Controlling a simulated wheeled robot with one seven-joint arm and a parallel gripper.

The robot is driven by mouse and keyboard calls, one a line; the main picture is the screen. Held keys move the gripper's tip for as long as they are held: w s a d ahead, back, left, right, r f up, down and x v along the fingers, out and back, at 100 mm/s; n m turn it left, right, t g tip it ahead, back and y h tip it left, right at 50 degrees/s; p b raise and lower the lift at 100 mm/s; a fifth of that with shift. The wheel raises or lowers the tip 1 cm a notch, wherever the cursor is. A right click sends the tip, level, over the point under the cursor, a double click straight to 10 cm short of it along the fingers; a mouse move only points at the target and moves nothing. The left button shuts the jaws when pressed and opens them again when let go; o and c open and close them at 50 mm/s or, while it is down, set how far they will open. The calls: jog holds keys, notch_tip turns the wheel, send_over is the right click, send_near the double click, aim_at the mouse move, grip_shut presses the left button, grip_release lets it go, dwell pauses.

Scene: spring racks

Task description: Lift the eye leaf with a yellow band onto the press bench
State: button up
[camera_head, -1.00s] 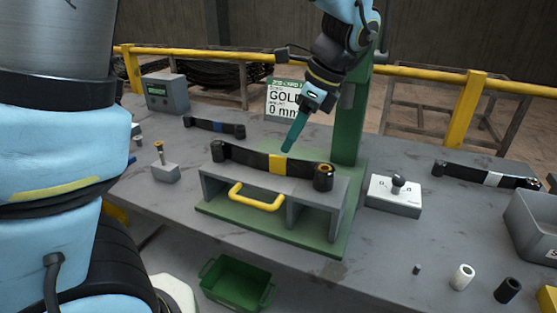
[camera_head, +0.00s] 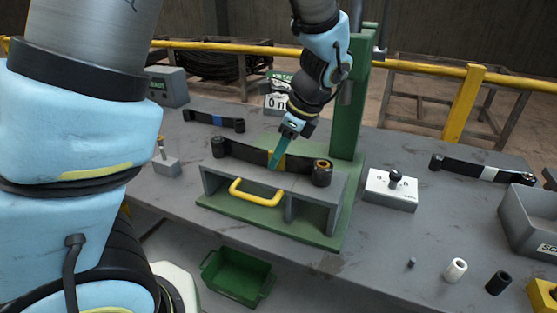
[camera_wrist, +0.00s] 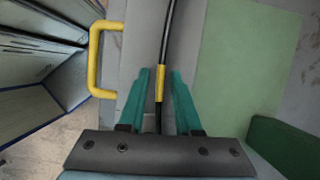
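The eye leaf with a yellow band (camera_head: 236,151) is a dark, curved strip with rolled eyes at its ends. It lies on top of the grey press bench (camera_head: 330,185), which has a yellow handle (camera_head: 256,193) and stands on a green base. My gripper (camera_head: 273,167) points down at the leaf's middle and hides part of the yellow band. In the wrist view the two teal fingers of my gripper (camera_wrist: 161,72) stand apart on either side of the leaf. The yellow band (camera_wrist: 160,84) is between them, with a gap to each finger.
A green post (camera_head: 350,100) rises behind the bench. A blue-banded leaf (camera_head: 202,118) lies at the back left and a white-banded leaf (camera_head: 465,167) at the right. A switch box (camera_head: 391,200) stands right of the bench. A green bin (camera_head: 238,277) is below the table edge.

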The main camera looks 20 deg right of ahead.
grip_shut()
jog(key=shift+r, duration=0.1)
dwell(1.0)
